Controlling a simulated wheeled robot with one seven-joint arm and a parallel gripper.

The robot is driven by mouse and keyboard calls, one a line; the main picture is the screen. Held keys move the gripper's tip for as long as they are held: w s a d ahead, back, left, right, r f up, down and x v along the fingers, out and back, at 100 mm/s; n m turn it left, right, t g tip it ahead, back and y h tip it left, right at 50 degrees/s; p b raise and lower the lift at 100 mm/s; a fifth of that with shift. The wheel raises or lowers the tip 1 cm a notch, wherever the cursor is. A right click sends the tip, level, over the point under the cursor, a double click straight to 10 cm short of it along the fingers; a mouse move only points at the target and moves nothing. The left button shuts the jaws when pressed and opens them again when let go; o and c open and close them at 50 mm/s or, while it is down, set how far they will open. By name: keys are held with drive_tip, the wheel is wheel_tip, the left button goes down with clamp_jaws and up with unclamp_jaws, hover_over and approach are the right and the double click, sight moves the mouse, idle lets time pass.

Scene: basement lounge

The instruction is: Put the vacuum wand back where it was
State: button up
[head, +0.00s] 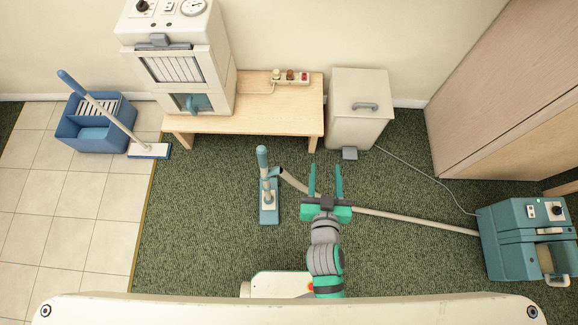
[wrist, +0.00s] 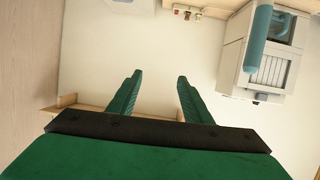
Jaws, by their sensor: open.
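The vacuum wand (head: 262,158) stands upright on the green carpet, its teal grip on top and its flat teal floor head (head: 269,214) below. A grey hose (head: 400,218) runs from it, passing behind my gripper, to the teal vacuum body (head: 510,245) at the right. My gripper (head: 325,167) is open and empty, to the right of the wand and apart from it. In the wrist view my gripper (wrist: 158,78) also shows spread jaws with nothing between them. A teal rod, likely the wand's grip (wrist: 258,38), shows at upper right there.
A wooden bench (head: 255,115) with a cream machine (head: 180,60) and a power strip (head: 290,77) stands at the back. A cream pedal bin (head: 357,105) is beside it. A blue bucket (head: 70,138) and mop (head: 110,112) stand left on tiles. A wooden cabinet (head: 500,90) is at right.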

drive_tip(key=s+a+r, duration=0.3)
drive_tip(key=s+a, duration=0.2)
drive_tip(key=s, duration=0.3)
drive_tip(key=s+a+r+t+y, duration=0.1)
drive_tip(key=s+a+r, duration=0.2)
drive_tip(key=s, duration=0.6)
drive_tip(key=shift+s+a+n, duration=0.3)
drive_tip(key=shift+a+n, duration=0.1)
drive_tip(key=shift+a, duration=0.75)
drive_tip(key=c, duration=0.4)
drive_tip(key=shift+o, duration=0.2)
drive_tip(key=shift+w, duration=0.15)
drive_tip(key=shift+d+f, duration=0.1)
